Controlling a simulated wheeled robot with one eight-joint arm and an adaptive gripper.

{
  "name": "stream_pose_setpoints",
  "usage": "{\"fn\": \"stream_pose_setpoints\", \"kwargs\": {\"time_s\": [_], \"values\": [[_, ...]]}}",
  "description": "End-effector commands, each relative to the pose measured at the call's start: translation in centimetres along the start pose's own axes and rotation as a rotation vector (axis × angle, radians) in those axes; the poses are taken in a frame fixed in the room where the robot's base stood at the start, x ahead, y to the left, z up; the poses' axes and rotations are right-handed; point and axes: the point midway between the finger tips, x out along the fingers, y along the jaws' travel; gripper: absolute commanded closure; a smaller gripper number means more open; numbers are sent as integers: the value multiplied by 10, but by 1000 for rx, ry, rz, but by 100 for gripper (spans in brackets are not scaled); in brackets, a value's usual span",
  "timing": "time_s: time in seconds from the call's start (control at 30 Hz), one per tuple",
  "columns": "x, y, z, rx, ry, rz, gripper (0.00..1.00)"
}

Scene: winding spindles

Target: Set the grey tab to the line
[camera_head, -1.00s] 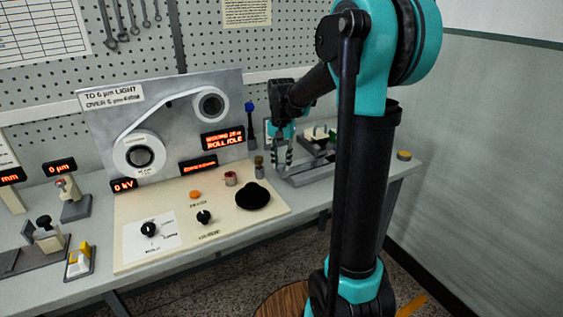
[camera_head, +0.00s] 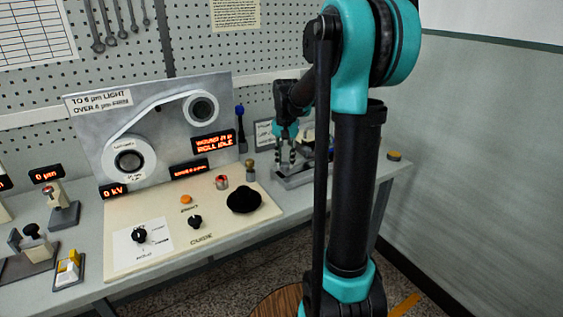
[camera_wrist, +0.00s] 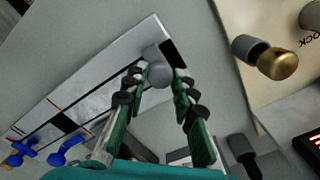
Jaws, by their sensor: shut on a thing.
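In the wrist view, the grey tab (camera_wrist: 160,74) has a round end and sits at the upper right end of a pale strip (camera_wrist: 97,77). My gripper (camera_wrist: 158,80) has its two fingers on either side of the tab and is shut on it. The strip carries dark bands and a thin red line (camera_wrist: 53,103) toward its lower left. The tab is well apart from that red line. In the head view, my gripper (camera_head: 285,155) is low over a grey fixture (camera_head: 290,182) at the bench's right; the tab is too small to make out there.
Blue pieces (camera_wrist: 68,150) stand by the strip's lower left end. A brass-topped post (camera_wrist: 277,62) stands to the right of my gripper. In the head view, a cream panel (camera_head: 180,255) with knobs and a black dome (camera_head: 244,200) lies left of the fixture.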

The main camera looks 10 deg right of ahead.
Motion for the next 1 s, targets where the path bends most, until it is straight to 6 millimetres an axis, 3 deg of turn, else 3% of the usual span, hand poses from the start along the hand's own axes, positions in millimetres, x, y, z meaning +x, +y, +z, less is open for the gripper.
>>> {"fn": "stream_pose_setpoints", "kwargs": {"time_s": [0.1,0.13,0.3,0.67,0.77,1.0], "values": [[0,2,-3,3,6,4,100],[0,2,-3,3,6,4,72],[0,2,-2,3,5,4,52],[-5,1,-2,2,4,3,52],[-15,1,-2,2,4,3,52],[-63,2,-1,2,4,3,52]]}}
